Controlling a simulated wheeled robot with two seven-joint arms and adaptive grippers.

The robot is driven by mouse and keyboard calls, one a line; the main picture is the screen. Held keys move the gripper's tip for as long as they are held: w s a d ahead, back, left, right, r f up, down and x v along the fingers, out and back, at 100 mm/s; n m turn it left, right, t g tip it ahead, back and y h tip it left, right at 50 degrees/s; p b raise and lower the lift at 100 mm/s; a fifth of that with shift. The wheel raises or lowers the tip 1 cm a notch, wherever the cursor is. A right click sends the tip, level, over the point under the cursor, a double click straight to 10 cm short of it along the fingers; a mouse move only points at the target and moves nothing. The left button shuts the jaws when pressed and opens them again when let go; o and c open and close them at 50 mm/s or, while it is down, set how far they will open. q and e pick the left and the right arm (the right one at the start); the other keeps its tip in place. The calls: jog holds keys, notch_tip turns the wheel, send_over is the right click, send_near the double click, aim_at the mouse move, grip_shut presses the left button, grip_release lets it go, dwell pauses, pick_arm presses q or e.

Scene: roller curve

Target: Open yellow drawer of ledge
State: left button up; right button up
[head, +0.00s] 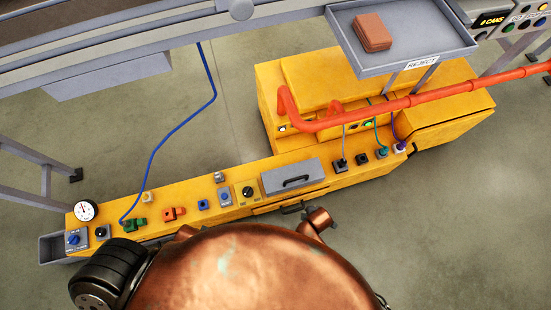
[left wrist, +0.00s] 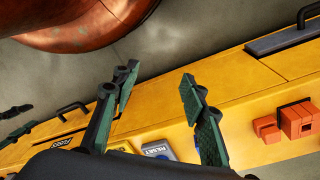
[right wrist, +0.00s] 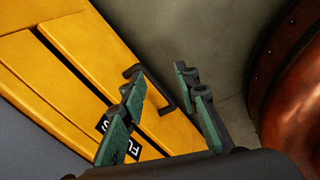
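The yellow ledge (head: 160,232) runs across the head view. A yellow drawer front with a black bar handle (head: 292,208) shows on its near side, below a grey lidded box (head: 293,177). In the right wrist view the drawer handle (right wrist: 157,101) shows between the fingers of my open right gripper (right wrist: 158,78), close to the left finger; I cannot tell if they touch. A dark slit (right wrist: 68,61) runs along the drawer. My left gripper (left wrist: 158,80) is open and empty above the ledge. The handle (left wrist: 74,106) and a FUSES label (left wrist: 62,143) show left of it. Neither gripper shows in the head view.
Orange blocks (left wrist: 297,119) and a blue RESET button (left wrist: 158,150) lie near my left gripper. Another black handle (left wrist: 308,12) sits farther right. A red-orange pipe (head: 440,97) and a grey REJECT tray (head: 400,55) stand behind. Grey floor (head: 440,230) is clear at right.

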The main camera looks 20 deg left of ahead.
aim_at(294, 210)
pick_arm(q)
notch_tip(294, 210, up, 5)
jog(key=b, duration=0.4)
pick_arm(e)
jog(key=a+n, duration=0.5)
jog(key=a, duration=0.1)
jog(key=b+x, duration=0.2)
jog(key=x, duration=0.1)
jog(key=b+x, duration=0.2)
jog(key=x, duration=0.1)
jog(key=shift+w+d+f, duration=0.15)
jog(key=shift+w+f, duration=0.05)
jog(key=shift+f, duration=0.15)
jog(key=shift+w+f, duration=0.15)
jog(key=shift+f, duration=0.2)
pick_arm(q)
jog(key=w+d+f+t+h, duration=0.2)
jog(key=w+d+f+t, duration=0.2)
jog(key=w+d+f, duration=0.2)
notch_tip(294, 210, down, 2)
jog(key=w, duration=0.2)
jog(key=shift+w+d+f, duration=0.2)
jog(key=shift+w+d, duration=0.1)
jog(key=shift+w, duration=0.05)
pick_arm(e)
jog(key=shift+c, duration=0.6)
grip_shut()
